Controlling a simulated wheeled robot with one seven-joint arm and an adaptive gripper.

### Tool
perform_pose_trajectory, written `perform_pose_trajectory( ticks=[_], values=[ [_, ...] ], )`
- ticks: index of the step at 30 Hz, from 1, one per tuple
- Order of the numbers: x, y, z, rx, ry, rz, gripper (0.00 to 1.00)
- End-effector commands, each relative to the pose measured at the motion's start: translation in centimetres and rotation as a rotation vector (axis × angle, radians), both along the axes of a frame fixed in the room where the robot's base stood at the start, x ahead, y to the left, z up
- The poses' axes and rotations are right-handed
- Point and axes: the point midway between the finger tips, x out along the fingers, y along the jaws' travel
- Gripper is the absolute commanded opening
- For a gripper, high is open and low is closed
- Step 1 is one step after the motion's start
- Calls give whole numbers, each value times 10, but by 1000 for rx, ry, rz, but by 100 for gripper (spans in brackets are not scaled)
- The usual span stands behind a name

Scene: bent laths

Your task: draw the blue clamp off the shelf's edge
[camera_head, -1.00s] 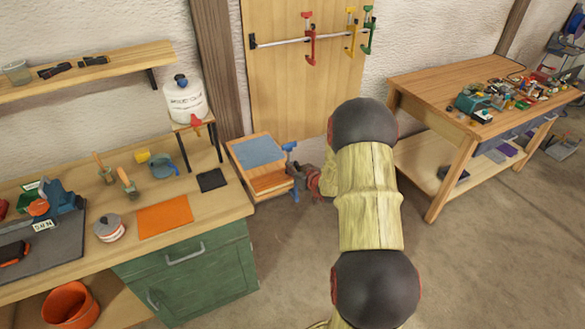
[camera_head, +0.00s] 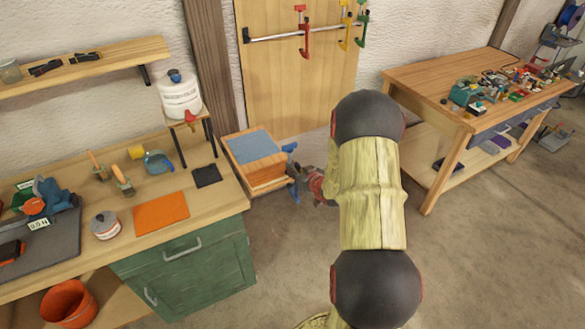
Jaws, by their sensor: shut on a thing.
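The blue clamp (camera_head: 291,166) stands upright at the right edge of a small wooden shelf (camera_head: 266,174) with a grey-blue top, left of the picture's middle. My gripper (camera_head: 302,186) comes in from the right and is shut on the clamp's lower part. The fingers are small and partly hidden by my own wrist and arm. I cannot tell whether the clamp's jaws still touch the shelf's edge.
A wooden workbench (camera_head: 225,205) with a green cabinet (camera_head: 190,265) stands left of the shelf. Red (camera_head: 303,38), yellow (camera_head: 346,30) and green clamps hang on a rail behind. A cluttered table (camera_head: 425,92) stands right. The floor between is clear.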

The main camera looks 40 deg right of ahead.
Motion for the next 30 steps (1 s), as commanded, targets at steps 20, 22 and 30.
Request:
perform_pose_trajectory(
  ticks=[20, 22, 30],
  values=[
    [-29, 6, 3, -1, -3, 0, 0],
    [-31, 7, 3, -2, -4, 0, 0],
    [-43, 10, 2, -1, -2, -1, 0]
  ],
)
